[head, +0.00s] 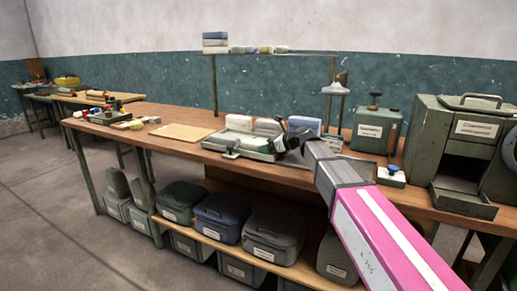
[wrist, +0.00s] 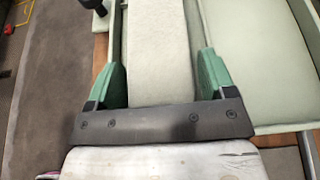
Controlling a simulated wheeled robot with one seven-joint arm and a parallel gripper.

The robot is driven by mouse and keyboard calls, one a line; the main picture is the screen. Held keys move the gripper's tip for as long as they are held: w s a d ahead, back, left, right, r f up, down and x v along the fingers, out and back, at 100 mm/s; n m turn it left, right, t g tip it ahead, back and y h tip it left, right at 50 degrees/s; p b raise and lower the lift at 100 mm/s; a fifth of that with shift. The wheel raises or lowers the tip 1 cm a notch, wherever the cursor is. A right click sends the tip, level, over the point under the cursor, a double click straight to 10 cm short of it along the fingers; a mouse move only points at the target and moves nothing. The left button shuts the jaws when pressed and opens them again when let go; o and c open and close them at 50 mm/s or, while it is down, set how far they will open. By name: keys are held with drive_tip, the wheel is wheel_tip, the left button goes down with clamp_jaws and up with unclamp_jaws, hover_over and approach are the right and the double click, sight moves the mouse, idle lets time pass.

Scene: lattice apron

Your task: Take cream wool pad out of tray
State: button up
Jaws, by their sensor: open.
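The cream wool pad (wrist: 158,60) is a long pale strip in the wrist view, running away between my two green fingers. My gripper (wrist: 161,62) is open, with one finger on each side of the pad. I cannot tell whether either finger touches it. The pale green tray (head: 228,150) stands on the workbench in the head view. My gripper (head: 281,143) is at the tray's right part, and my arm hides some of what lies there. The pad's near end is hidden behind the gripper's dark crossbar in the wrist view.
A wider pale green surface (wrist: 245,60) lies right of the pad. Cream blocks (head: 268,126) and a bluish block (head: 304,124) stand behind the tray. A lamp-like stand (head: 335,89) and a green box (head: 376,130) are to the right. A flat board (head: 182,132) lies left.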

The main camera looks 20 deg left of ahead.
drive_tip(key=c, duration=0.7)
drive_tip(key=shift+r, duration=0.15)
